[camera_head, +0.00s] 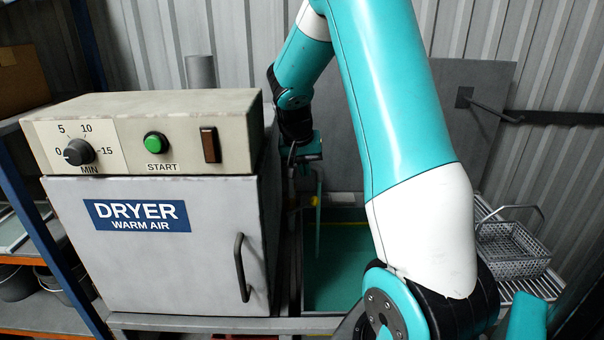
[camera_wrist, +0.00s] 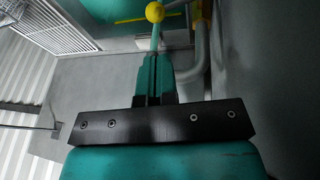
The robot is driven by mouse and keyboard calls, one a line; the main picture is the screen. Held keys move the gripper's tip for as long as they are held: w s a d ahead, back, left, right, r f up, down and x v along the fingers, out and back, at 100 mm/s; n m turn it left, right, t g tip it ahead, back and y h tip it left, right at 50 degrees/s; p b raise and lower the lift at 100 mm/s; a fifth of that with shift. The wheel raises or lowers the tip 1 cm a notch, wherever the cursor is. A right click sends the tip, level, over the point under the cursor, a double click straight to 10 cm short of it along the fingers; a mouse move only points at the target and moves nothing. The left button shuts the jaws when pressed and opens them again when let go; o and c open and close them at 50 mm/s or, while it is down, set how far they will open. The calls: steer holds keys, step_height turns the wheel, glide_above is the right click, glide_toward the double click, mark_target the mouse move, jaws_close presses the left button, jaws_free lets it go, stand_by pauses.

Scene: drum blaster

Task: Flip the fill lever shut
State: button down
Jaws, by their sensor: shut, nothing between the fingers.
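The fill lever's round yellow knob (camera_wrist: 155,12) shows at the top of the wrist view, just beyond my fingertips. A yellow fitting (camera_wrist: 198,27) sits on the grey pipe (camera_wrist: 197,60) to its right. My gripper (camera_wrist: 154,57) is shut and empty, its teal fingers pointing towards the knob. I cannot tell whether the fingertips touch the lever. In the head view my gripper (camera_head: 317,186) hangs between the dryer and my arm, over the teal tank (camera_head: 335,270).
The dryer (camera_head: 150,260) stands close on the left, with its door handle (camera_head: 241,267) sticking out. A wire basket (camera_head: 512,250) sits on a rack at the right. A grey raised lid (camera_head: 470,130) with a handle stands behind the tank.

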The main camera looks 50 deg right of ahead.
steer(key=p, duration=0.3)
glide_above(303, 207)
steer(key=s, duration=0.2)
steer(key=f, duration=0.8)
steer(key=shift+w+d+f, duration=0.15)
steer(key=shift+d, duration=0.2)
steer(key=shift+w+b, duration=0.1)
steer(key=shift+b, duration=0.25)
